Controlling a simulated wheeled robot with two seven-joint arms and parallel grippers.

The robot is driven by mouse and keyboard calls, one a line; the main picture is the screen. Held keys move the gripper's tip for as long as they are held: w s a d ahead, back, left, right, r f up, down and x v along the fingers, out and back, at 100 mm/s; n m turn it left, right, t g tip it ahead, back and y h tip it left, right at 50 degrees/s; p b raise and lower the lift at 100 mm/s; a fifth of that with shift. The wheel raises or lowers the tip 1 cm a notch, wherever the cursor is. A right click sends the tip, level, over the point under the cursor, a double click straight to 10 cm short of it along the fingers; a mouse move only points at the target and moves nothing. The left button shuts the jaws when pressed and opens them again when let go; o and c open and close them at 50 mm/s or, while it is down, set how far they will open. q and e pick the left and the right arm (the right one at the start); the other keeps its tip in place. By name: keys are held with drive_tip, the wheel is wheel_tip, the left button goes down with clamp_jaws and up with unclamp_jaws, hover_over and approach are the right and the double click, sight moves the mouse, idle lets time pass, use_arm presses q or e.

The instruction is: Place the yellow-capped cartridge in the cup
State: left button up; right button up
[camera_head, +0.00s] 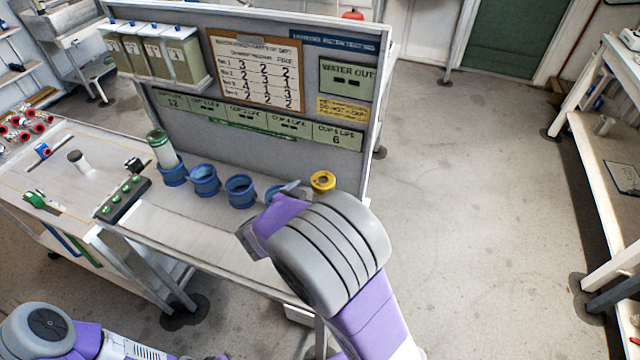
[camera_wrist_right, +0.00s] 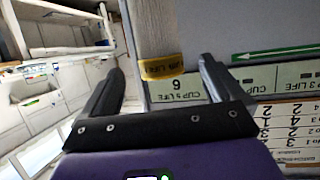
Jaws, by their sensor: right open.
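The yellow-capped cartridge (camera_head: 322,181) shows only its yellow top in the head view, at the right end of the bench. My right arm hides its body there. In the right wrist view, which looks upside down, its yellow cap (camera_wrist_right: 162,69) and pale body lie between the two fingers of my right gripper (camera_wrist_right: 160,72). That gripper is open, with gaps on both sides of the cartridge. A row of blue cups stands on the bench, including a near one (camera_head: 240,191) that looks empty. Another is partly hidden by my arm. Whether a cup is under the cartridge is hidden. My left gripper is out of view.
A green-capped cartridge (camera_head: 160,147) stands in the leftmost cup (camera_head: 173,175). The upright panel (camera_head: 300,130) with labels and a clipboard (camera_head: 257,70) rises close behind the cups. A box with green buttons (camera_head: 122,198) sits at left. Open floor lies right of the bench.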

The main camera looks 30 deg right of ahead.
drive_tip(key=p+v, duration=0.1)
drive_tip(key=v, duration=0.4)
drive_tip(key=shift+s+a+r, duration=0.15)
drive_tip(key=shift+s+a, duration=0.05)
drive_tip(key=shift+a, duration=0.1)
